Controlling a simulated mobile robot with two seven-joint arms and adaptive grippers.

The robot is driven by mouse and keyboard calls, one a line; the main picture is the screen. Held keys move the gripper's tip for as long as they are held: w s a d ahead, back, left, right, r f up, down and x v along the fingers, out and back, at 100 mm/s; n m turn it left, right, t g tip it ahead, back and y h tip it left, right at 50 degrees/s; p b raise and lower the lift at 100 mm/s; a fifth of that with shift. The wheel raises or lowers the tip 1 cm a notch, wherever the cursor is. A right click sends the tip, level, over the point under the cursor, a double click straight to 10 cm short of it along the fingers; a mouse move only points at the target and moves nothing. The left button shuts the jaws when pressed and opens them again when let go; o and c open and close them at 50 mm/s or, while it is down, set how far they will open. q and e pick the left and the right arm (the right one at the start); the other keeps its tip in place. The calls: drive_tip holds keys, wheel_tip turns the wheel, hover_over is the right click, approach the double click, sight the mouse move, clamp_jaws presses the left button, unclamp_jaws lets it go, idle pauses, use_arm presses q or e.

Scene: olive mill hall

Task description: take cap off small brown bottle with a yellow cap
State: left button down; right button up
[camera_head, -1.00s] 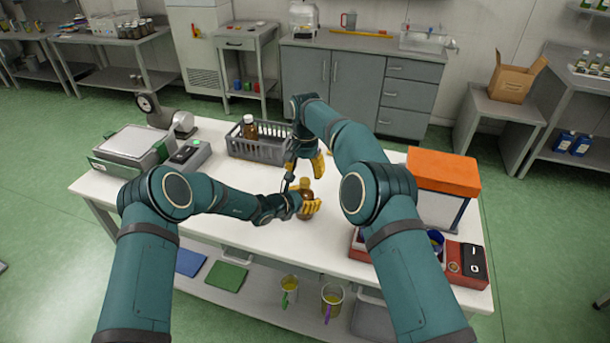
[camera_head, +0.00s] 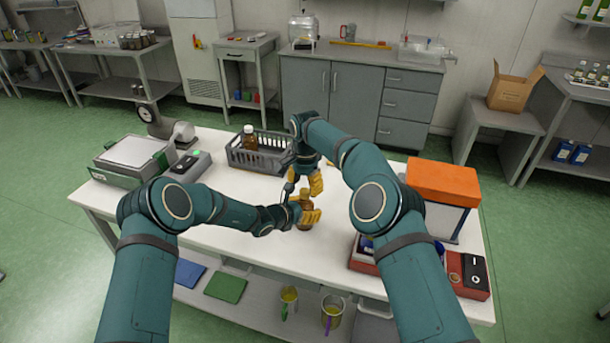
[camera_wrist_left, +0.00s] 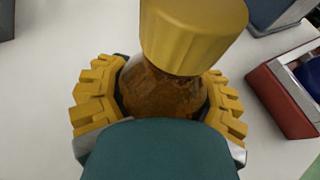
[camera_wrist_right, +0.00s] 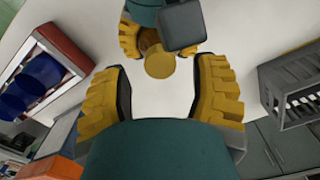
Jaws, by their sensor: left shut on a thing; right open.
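The small brown bottle (camera_head: 306,216) stands upright near the front middle of the white table. Its yellow cap (camera_wrist_left: 193,32) is on its neck and fills the top of the left wrist view. My left gripper (camera_wrist_left: 160,100) is shut around the bottle's brown body, below the cap. My right gripper (camera_wrist_right: 162,95) is open and empty, above the bottle and pointing down. In the right wrist view the yellow cap (camera_wrist_right: 160,65) lies beyond the fingertips, roughly between them, without visible contact. In the head view my right gripper (camera_head: 304,187) partly hides the cap.
A grey crate (camera_head: 262,160) holding another brown bottle (camera_head: 249,137) stands behind. A scale (camera_head: 130,155) is at the left. An orange-topped box (camera_head: 442,180) and a red tray (camera_head: 363,262) are at the right. The table's front left is clear.

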sight(305, 209)
drive_tip(key=shift+f, duration=1.3)
clamp_jaws()
drive_tip(key=shift+n, duration=1.6)
drive_tip(key=shift+c, duration=0.5)
unclamp_jaws()
